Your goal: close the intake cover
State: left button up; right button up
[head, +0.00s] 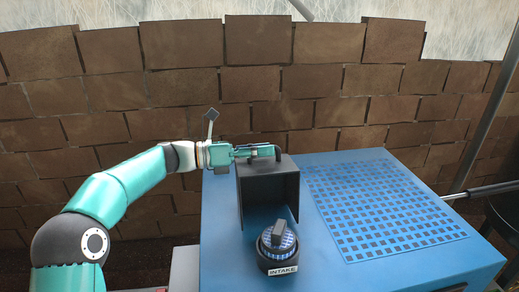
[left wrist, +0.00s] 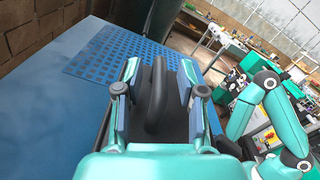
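The intake cover (head: 285,180) is a dark, box-like hood standing on the blue top, with its open side facing the front. The round intake (head: 277,242), with a mesh band and an INTAKE label, sits in front of the hood and is uncovered. A black handle (left wrist: 157,98) rises from the cover's top. My left gripper (head: 268,152) is at the handle. In the left wrist view its fingers stand on either side of the handle, with gaps showing, so it is open around it. My right gripper is in neither view.
The blue top (head: 225,220) has a perforated grid (head: 385,205) to the right of the cover, clear of objects. A brick wall (head: 300,110) stands behind. A workbench (left wrist: 215,35) with clutter shows farther off in the left wrist view.

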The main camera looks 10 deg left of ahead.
pick_arm(q)
grip_shut()
